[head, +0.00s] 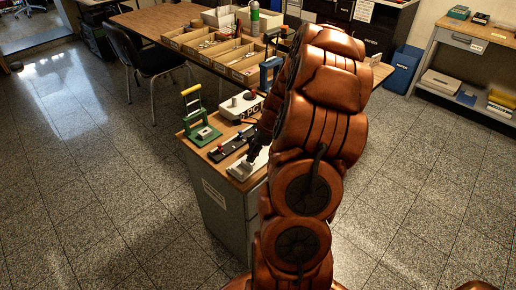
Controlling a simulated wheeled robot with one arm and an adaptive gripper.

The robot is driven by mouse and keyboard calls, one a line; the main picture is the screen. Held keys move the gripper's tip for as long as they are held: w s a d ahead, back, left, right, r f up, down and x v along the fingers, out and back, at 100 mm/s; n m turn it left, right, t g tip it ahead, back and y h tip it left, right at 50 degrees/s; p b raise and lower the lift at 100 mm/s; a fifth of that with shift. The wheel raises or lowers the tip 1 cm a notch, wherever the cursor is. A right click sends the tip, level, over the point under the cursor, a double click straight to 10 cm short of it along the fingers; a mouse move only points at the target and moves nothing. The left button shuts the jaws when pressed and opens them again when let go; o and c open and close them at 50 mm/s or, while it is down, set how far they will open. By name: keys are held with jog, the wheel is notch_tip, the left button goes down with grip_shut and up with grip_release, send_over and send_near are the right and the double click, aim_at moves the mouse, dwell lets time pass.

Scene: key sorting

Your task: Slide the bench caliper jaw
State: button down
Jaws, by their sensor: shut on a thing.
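My copper-coloured arm fills the middle of the head view and bends over a small wooden-topped cabinet. My gripper (257,152) is a small dark shape at the cabinet's near right edge, partly hidden by my arm. It is low over a pale, flat bench device (240,170), which looks like the bench caliper, and is shut on a small dark part there, seemingly its jaw. The jaw's outline and the finger contact are too small and covered to make out. The device's right end is hidden behind my arm.
On the same cabinet top (190,138) stand a black rail device (226,148), a green frame with a yellow handle (196,118) and a white box with knobs (240,106). Behind is a long table with a divided wooden tray (213,46). Floor on the left is open; a chair (150,62) stands there.

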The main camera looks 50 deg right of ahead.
aim_at(246, 170)
jog(key=shift+a, duration=1.7)
jog(key=c, duration=1.3)
grip_release()
jog(key=shift+a, duration=0.15)
jog(key=shift+o, duration=1.2)
jog(key=shift+d, duration=0.2)
jog(key=v, duration=1.2)
jog(key=shift+w+a+r, duration=0.1)
jog(key=shift+w+a, duration=0.05)
